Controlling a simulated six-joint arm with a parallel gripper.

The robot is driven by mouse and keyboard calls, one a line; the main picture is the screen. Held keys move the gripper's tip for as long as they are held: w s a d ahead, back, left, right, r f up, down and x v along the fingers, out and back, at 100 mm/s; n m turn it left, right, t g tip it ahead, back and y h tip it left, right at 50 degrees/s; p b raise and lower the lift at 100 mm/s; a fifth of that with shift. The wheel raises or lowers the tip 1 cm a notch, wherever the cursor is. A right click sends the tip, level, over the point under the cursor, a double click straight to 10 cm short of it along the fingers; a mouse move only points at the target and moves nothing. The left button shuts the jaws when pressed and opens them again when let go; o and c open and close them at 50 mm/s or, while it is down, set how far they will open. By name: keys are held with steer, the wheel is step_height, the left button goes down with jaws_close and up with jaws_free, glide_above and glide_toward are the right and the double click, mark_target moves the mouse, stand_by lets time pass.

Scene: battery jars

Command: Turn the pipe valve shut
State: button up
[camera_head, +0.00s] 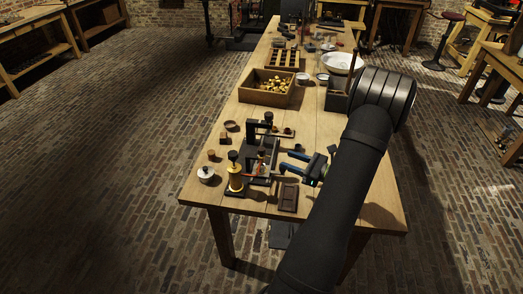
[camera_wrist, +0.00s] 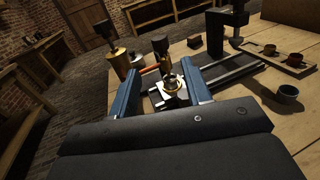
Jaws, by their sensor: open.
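A small brass valve fitting (camera_wrist: 173,83) with a pale ring-like top shows between my fingers in the wrist view. An orange-copper pipe (camera_wrist: 150,70) runs beside it, and the pipe also shows in the head view (camera_head: 254,176). My gripper (camera_head: 282,160) is open, with two blue fingers pointing left towards the fitting. In the wrist view my gripper (camera_wrist: 162,68) has one finger on each side of the fitting, with gaps visible. I cannot tell how far the fingertips are from it in depth. The valve's handle position is not clear.
A brass cylinder with a black knob (camera_head: 235,182) and a white-topped pot (camera_head: 205,174) stand left of the pipe. A black clamp stand (camera_head: 252,130) stands behind. A dark tray (camera_head: 288,198) lies in front. A wooden box (camera_head: 265,97) is farther back on the table (camera_head: 215,190).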

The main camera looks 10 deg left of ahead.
mark_target(261, 149)
steer(key=x, duration=1.1)
steer(key=shift+w+a, duration=0.1)
steer(key=shift+a, duration=0.15)
